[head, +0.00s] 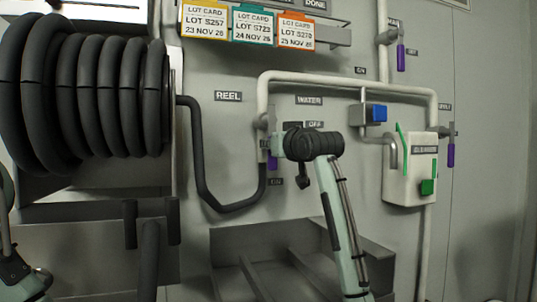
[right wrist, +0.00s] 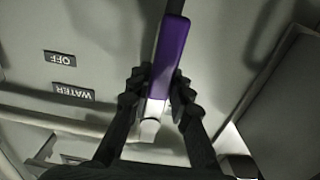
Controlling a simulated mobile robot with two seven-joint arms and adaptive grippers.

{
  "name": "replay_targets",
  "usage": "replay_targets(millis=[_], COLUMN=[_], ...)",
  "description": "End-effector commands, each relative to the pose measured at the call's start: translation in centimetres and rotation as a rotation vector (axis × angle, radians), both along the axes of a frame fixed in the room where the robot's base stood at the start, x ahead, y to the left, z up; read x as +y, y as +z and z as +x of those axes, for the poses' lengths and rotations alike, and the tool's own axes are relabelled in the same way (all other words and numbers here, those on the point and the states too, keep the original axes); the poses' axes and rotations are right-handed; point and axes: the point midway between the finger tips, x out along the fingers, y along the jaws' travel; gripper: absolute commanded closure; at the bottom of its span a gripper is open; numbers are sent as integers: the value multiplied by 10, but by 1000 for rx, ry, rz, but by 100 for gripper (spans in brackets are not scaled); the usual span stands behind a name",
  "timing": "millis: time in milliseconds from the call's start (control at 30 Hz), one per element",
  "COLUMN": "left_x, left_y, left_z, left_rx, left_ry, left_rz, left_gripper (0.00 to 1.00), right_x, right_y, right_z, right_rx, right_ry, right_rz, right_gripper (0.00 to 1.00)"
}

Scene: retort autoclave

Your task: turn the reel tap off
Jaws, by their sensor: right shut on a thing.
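The reel tap has a purple lever (right wrist: 168,55) with a pale stem (right wrist: 151,125). In the right wrist view my right gripper (right wrist: 160,95) has a finger on each side of the lever and is shut on it. In the head view my right gripper (head: 280,147) is at the tap below the WATER label, and my wrist hides much of the tap. A bit of the purple lever (head: 272,162) shows there, pointing down the wall. An OFF label (head: 315,125) is to the right of the tap and another small label (head: 276,182) is below it. My left gripper is out of view.
A black hose reel (head: 85,95) fills the upper left, its hose (head: 198,170) running to the tap. A white pipe (head: 345,80) arches above. Other purple levers (head: 401,57) and a cleaner box (head: 408,185) are to the right. A grey metal trough (head: 235,243) is below.

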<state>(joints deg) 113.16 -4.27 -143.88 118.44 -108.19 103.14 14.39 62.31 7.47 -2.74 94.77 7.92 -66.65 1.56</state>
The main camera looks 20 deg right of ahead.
Motion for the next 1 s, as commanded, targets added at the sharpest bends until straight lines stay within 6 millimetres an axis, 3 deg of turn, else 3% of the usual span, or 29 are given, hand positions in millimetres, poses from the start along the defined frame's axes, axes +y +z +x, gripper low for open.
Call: replay_targets(millis=[367,1000], left_x=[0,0], left_y=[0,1], left_z=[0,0], left_rx=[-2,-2], left_ry=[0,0], left_rz=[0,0], left_gripper=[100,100], right_x=[-14,-43], right_y=[2,21], right_z=[0,1], right_rx=[-8,-28], right_ry=[-2,-2], right_rz=[-227,-833], right_gripper=[100,100])
